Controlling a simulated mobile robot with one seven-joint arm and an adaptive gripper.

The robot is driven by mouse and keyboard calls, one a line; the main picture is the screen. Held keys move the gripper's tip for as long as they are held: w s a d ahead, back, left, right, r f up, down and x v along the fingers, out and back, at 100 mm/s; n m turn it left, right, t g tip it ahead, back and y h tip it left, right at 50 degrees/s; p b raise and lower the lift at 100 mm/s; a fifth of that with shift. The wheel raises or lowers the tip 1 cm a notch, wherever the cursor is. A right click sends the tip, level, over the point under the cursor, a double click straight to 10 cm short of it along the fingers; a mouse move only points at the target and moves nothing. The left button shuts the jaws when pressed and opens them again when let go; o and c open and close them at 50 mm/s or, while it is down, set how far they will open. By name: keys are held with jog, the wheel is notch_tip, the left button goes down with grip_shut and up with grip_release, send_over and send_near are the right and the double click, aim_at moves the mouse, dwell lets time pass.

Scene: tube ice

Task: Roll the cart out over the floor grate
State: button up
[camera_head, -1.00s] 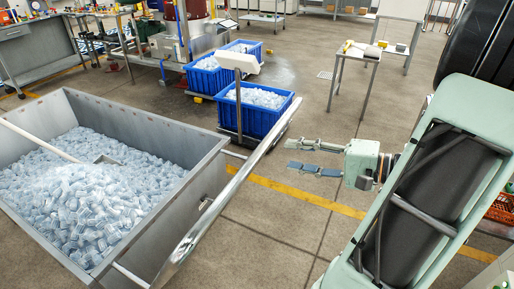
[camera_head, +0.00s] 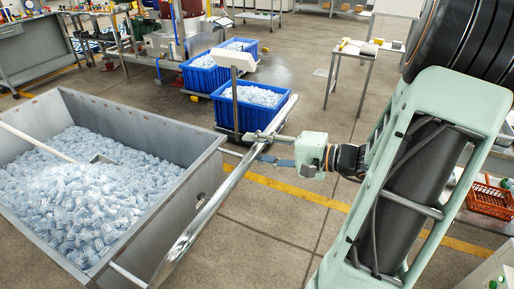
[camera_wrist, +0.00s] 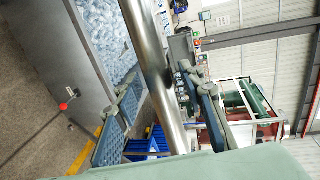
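The cart (camera_head: 178,136) is a grey metal bin on the left, full of clear tube ice (camera_head: 75,190). Its long push bar (camera_head: 222,196) runs diagonally along the right side, and in the wrist view the bar (camera_wrist: 157,75) crosses between my fingers. My gripper (camera_head: 256,147) is at the upper part of the bar, one finger to each side. In the wrist view the gripper (camera_wrist: 158,78) is open, with a gap between the left finger and the bar; the right finger is close to it.
Blue crates of ice (camera_head: 250,108) stand behind the bar, with a scale post (camera_head: 235,98) close by. A small table (camera_head: 352,50) stands at the back right. An orange basket (camera_head: 490,200) is at the right. Open floor with a yellow line (camera_head: 300,193) lies between.

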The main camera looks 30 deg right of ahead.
grip_shut()
jog(key=v, duration=0.3)
jog(key=shift+s+d+f+b, duration=0.15)
jog(key=shift+s+f+b, duration=0.05)
jog(key=shift+f+b, duration=0.15)
jog(key=shift+c, duration=1.3)
grip_release()
jog(key=shift+s, duration=0.1)
jog(key=shift+o, duration=1.4)
jog(key=shift+w, duration=0.2)
jog(key=shift+o, duration=0.4)
